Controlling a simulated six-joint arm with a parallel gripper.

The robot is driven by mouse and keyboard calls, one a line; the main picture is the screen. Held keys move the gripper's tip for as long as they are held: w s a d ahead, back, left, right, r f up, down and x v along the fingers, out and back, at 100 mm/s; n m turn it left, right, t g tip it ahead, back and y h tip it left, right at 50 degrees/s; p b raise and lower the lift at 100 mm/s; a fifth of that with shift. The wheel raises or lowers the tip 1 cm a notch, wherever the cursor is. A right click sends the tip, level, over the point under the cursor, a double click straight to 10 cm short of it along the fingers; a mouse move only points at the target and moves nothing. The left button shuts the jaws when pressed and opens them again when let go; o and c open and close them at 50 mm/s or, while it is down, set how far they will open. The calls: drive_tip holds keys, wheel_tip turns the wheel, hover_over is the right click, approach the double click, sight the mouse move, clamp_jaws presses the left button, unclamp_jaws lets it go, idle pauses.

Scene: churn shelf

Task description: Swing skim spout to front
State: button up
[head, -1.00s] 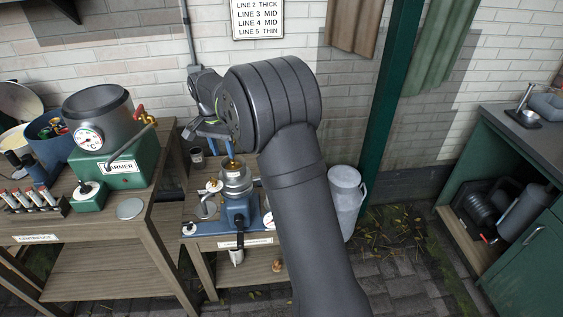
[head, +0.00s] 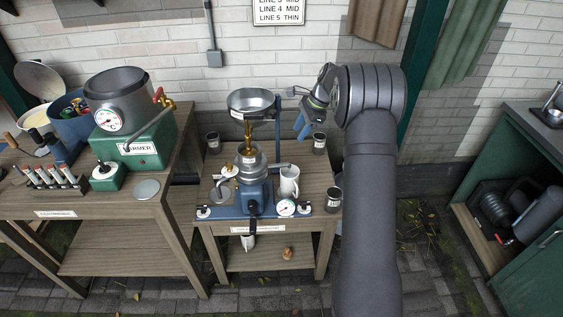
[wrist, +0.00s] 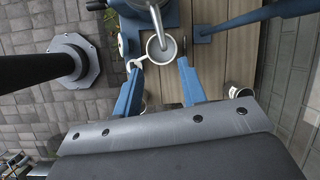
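The separator stands on the middle table, with a blue base (head: 255,193), a silver bowl, a brass stem and a supply pan (head: 250,102) on top. One spout reaches out to the left (head: 224,171) over a small cup. Another spout (head: 277,164) reaches right, above a white mug (head: 289,181). I cannot read which is the skim spout.
A blue post (head: 277,125) holding the pan stands between the bowl and my gripper. Dark jars (head: 319,143) stand on the table's right side. A gauge (head: 286,208) is at the front edge. A green warmer (head: 135,147) is on the left table.

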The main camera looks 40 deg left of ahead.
sight(280, 164)
drive_tip(key=x, duration=1.6)
drive_tip(key=shift+s+f, duration=0.1)
drive_tip(key=shift+f, duration=0.05)
clamp_jaws()
